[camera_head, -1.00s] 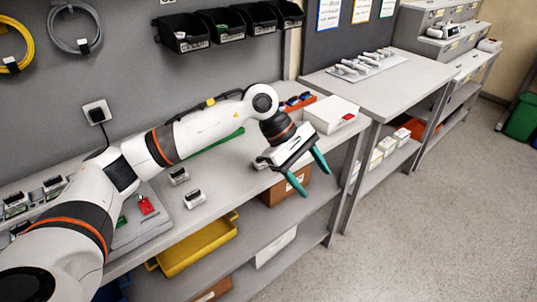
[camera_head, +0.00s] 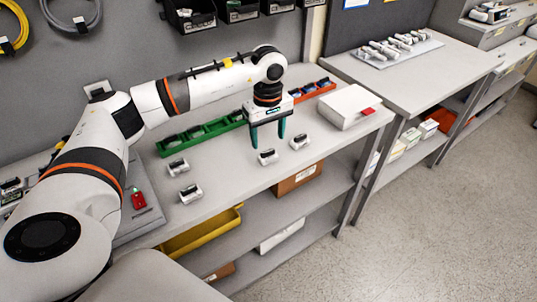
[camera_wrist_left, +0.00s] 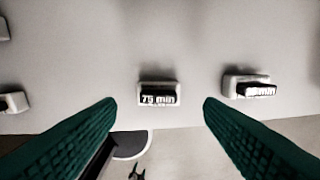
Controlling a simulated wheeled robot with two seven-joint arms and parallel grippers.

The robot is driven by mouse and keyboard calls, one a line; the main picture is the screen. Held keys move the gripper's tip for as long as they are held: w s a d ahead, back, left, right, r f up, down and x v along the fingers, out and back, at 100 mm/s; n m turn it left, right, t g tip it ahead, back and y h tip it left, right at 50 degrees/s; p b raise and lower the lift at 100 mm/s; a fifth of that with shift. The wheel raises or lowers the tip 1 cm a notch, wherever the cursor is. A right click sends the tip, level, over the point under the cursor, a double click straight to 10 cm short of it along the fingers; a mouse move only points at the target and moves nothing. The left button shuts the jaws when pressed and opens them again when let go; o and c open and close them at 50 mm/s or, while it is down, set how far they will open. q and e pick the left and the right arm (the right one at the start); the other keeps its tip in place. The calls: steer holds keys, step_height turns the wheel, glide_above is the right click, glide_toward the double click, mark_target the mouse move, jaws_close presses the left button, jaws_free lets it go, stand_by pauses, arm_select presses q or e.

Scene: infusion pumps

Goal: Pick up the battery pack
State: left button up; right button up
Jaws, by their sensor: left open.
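Several small white packs with black labelled tops lie on the grey table. One pack (camera_head: 267,157) is just in front of my left gripper, and a second (camera_head: 299,142) lies right of it. Two more (camera_head: 177,167) (camera_head: 190,194) lie further left. My left gripper (camera_head: 267,146) is open, fingers pointing down, empty. In the left wrist view, a pack reading "75 min" (camera_wrist_left: 159,95) shows between the open fingertips (camera_wrist_left: 160,104), apart from them. Another pack (camera_wrist_left: 249,87) sits right of it, its label partly unreadable. My right gripper is not in view.
A green tray (camera_head: 205,132) and an orange-red tray (camera_head: 318,89) stand behind the arm. A white box (camera_head: 348,106) with a red part stands at the right. A red block (camera_head: 138,199) is near my arm. The table's front edge is close to the packs.

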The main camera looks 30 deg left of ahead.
mark_target(269, 152)
arm_select(q)
steer(key=f, duration=0.1)
steer(key=f+p, duration=0.1)
steer(key=f, duration=0.1)
steer(key=shift+s+d+f, duration=0.2)
steer(key=shift+s+d, duration=0.1)
steer(key=shift+s, duration=0.05)
steer(key=shift+w+f, duration=0.15)
steer(key=shift+f, duration=0.35)
steer(key=shift+r, duration=0.1)
steer(key=c, duration=1.1)
